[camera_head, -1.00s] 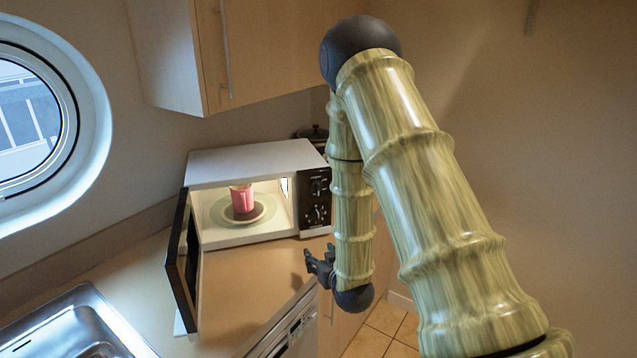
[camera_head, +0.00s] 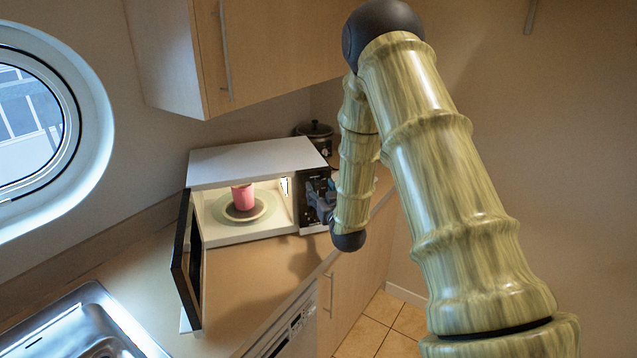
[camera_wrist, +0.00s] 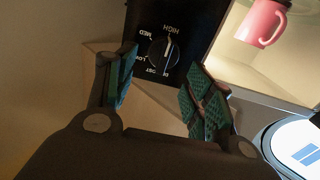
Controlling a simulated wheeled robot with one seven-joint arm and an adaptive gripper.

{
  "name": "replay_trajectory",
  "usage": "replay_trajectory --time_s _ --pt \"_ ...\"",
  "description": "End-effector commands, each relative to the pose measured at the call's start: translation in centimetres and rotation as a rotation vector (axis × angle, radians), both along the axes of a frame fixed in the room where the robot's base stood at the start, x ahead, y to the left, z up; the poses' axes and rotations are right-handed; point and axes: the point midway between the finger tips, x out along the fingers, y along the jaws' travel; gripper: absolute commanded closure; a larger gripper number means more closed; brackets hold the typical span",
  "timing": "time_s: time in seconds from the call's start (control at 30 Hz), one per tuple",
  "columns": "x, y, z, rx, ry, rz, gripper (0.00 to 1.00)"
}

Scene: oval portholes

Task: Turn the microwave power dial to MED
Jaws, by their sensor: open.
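The white microwave (camera_head: 250,160) stands on the counter with its black-framed door (camera_head: 187,255) swung open to the left. Its black control panel (camera_head: 312,186) is at the right, partly hidden by my gripper (camera_head: 318,204). In the wrist view, the power dial (camera_wrist: 163,53) is a round black knob with a pale pointer mark near HIGH. The labels appear upside down, with MED at left and LOW below it. My gripper (camera_wrist: 164,72) is open in front of the dial, one finger on each side in the picture. Whether either finger touches it, I cannot tell.
A pink mug (camera_head: 243,197) stands on a plate inside the lit microwave. A dark pot (camera_head: 315,138) sits behind the microwave at right. The sink (camera_head: 75,325) is at lower left. A wall cupboard (camera_head: 235,50) hangs above. The counter (camera_head: 250,270) in front is clear.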

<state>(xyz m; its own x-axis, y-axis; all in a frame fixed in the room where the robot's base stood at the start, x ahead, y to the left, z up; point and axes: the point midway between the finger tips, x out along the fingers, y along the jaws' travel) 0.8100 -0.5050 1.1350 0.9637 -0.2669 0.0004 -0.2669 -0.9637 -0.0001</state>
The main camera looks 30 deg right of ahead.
Motion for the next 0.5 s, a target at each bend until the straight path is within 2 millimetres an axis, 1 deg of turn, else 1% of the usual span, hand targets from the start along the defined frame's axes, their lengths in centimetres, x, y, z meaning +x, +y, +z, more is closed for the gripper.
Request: replay_trajectory --time_s 0.1,0.2,0.33,0.5 --pt "1.4 -0.4 0.2 0.0 0.0 0.0 0.47" --pt "2.1 -0.6 0.1 0.0 0.001 0.0 0.47" --pt "2.5 -0.7 0.0 0.0 0.001 -0.001 0.47" --pt "2.6 -0.8 -0.1 0.0 0.001 -0.001 0.47"
